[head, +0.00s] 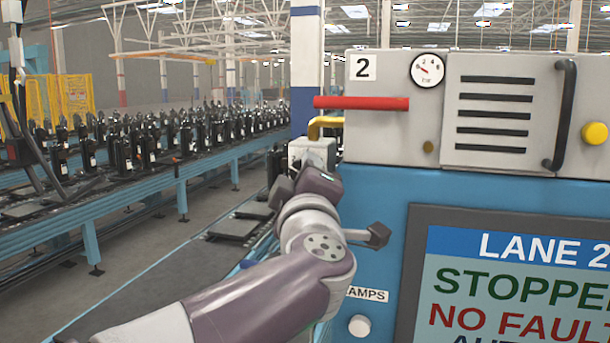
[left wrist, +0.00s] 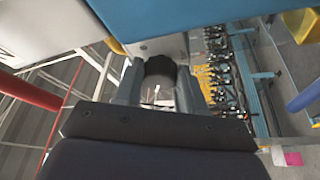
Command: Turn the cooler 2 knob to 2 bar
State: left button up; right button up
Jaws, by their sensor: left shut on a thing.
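The cooler panel marked 2 (head: 362,67) carries a round white gauge (head: 427,70). Its needle points up and to the left, but the exact reading is too small to tell. A light grey block (head: 312,150) sits left of the panel under a yellow pipe. My left gripper (head: 308,178) is in front of this block, and its body hides the knob in the head view. In the left wrist view, the black round knob (left wrist: 159,76) sits between the two fingers of the left gripper (left wrist: 157,92), which is shut on it. My right gripper is not in view.
A red bar (head: 362,103) sticks out left, just above the block. A black handle (head: 562,115) and yellow button (head: 596,133) are on the right. Below is a screen (head: 520,285) reading LANE 2 STOPPED. Conveyors with black compressors (head: 130,150) stand behind left.

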pick_arm(q)
jog(key=o, duration=1)
jog(key=shift+o, duration=0.3)
jog(key=shift+s+a, duration=0.1)
jog(key=s+f+b, duration=0.2)
jog(key=s+b, duration=0.4)
jog(key=s, duration=0.6)
jog(key=shift+s+d+f, duration=0.2)
jog(key=shift+d, duration=0.05)
